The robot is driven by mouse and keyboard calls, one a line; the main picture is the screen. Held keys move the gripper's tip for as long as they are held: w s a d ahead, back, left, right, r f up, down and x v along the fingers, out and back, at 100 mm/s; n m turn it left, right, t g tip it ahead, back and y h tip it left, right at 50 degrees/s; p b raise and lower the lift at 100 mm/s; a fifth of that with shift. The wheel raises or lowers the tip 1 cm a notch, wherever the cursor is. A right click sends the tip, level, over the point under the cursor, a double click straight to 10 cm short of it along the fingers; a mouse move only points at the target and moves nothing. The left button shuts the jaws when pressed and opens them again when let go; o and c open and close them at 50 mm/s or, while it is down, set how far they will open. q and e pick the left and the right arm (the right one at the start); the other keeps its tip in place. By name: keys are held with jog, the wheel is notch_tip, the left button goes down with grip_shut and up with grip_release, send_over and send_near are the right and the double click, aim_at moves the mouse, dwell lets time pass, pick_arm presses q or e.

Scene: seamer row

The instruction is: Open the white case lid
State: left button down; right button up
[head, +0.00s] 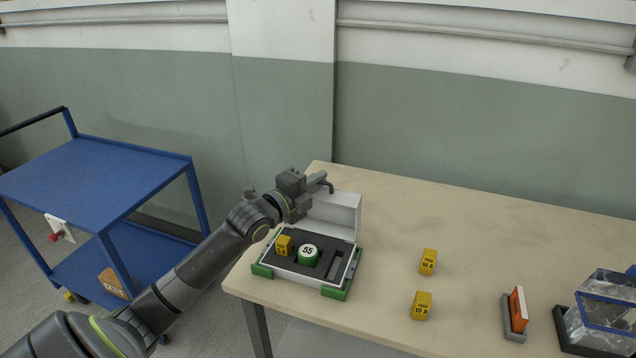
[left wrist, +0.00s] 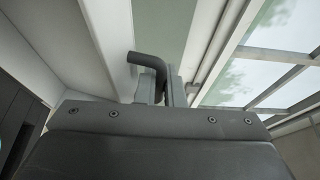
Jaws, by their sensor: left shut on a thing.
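The white case (head: 300,279) with green corners sits near the left end of the table. Its white lid (head: 345,212) stands raised, roughly upright, at the back of the case. The dark foam inside is exposed and holds a yellow fuse block (head: 283,245), a round green and white piece marked 55 (head: 308,254) and an empty-looking slot. My left gripper (head: 315,181) is at the lid's top edge, shut on a dark bent handle (left wrist: 148,60), which shows in the left wrist view. My right gripper is not in view.
Two yellow fuse blocks (head: 428,262) (head: 421,305) stand on the table (head: 480,225) right of the case. An orange and white piece in a grey holder (head: 516,316) and a blue-framed box (head: 605,305) are farther right. A blue cart (head: 95,180) stands left.

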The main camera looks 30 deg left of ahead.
pick_arm(q)
jog(key=shift+s+d+f, duration=0.15)
jog(key=shift+s+f, duration=0.1)
jog(key=shift+s, duration=0.25)
jog(key=shift+s+d+r, duration=0.1)
jog(key=shift+s, duration=0.45)
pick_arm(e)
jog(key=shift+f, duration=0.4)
pick_arm(q)
jog(key=c, duration=1.8)
grip_release()
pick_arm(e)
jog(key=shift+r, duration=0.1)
